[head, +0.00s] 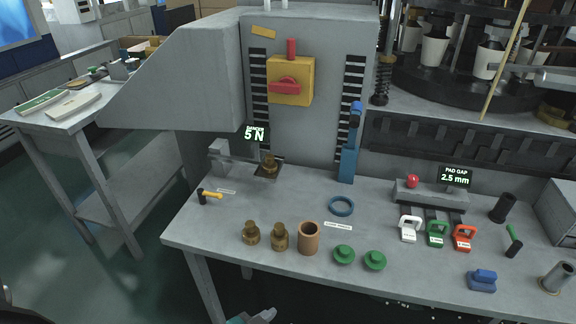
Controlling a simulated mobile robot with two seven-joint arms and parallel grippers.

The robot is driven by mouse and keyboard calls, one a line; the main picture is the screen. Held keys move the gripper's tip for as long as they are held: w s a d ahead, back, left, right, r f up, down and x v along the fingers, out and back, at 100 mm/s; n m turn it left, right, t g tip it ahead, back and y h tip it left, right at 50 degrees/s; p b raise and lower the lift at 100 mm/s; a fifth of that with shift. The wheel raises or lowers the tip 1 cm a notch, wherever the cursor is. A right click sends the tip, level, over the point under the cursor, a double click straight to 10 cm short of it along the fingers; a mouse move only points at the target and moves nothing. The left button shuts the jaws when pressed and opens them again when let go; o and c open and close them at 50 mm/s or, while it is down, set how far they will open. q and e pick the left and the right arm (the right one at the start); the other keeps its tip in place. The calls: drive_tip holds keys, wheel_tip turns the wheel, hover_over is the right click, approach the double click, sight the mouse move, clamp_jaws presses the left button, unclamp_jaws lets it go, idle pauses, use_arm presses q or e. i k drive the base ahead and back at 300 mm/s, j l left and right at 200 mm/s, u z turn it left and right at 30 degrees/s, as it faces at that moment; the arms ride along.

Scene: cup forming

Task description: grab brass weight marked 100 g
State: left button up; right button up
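Two brass weights with knobs stand side by side near the front of the grey bench: a left one (251,234) and a right one (279,238). A third brass weight (270,165) sits on the small plate of the force gauge reading 5 N. I cannot read any mass marking on them. A grey and teal tip, which seems to be my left gripper (252,317), shows at the bottom edge, below the bench front and apart from the weights. Most of it is cut off, so its opening is not clear. My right gripper is not in view.
A copper-coloured cylinder (308,238) stands close right of the weights, then two green knobbed pieces (344,255). A blue ring (341,206) lies behind them. A yellow-handled hammer-like tool (209,196) lies to the left. Bench space between the tool and weights is free.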

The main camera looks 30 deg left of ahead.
sight(269, 167)
drive_tip(key=l+u, duration=0.25)
drive_tip(key=u, duration=0.2)
drive_tip(key=l+u, duration=0.25)
drive_tip(key=u, duration=0.2)
drive_tip(key=i, duration=0.05)
